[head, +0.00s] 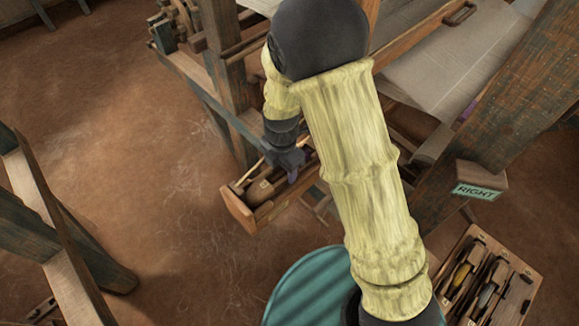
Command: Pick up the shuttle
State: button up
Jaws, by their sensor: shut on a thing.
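A long open wooden box (238,210) at the loom's front holds a brown wooden piece that looks like the shuttle (260,190). A thin pale rod lies beside it at the box's left end. My gripper (292,176) points down into this box and is shut on the shuttle, at its right-hand part. The fingertips are small and dark here, and the gripper and my arm hide the grip itself and the shuttle's far end. I cannot tell whether the shuttle touches the box floor.
Loom posts and beams surround the box, with pale cloth (440,70) behind. A sign reading RIGHT (477,190) is on a wooden block at right. A wooden tray (527,292) with several shuttle-like pieces lies lower right. A teal round surface (300,290) is at the bottom.

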notch_tip(320, 180, up, 10)
jog(key=b, duration=0.2)
dwell(2.1)
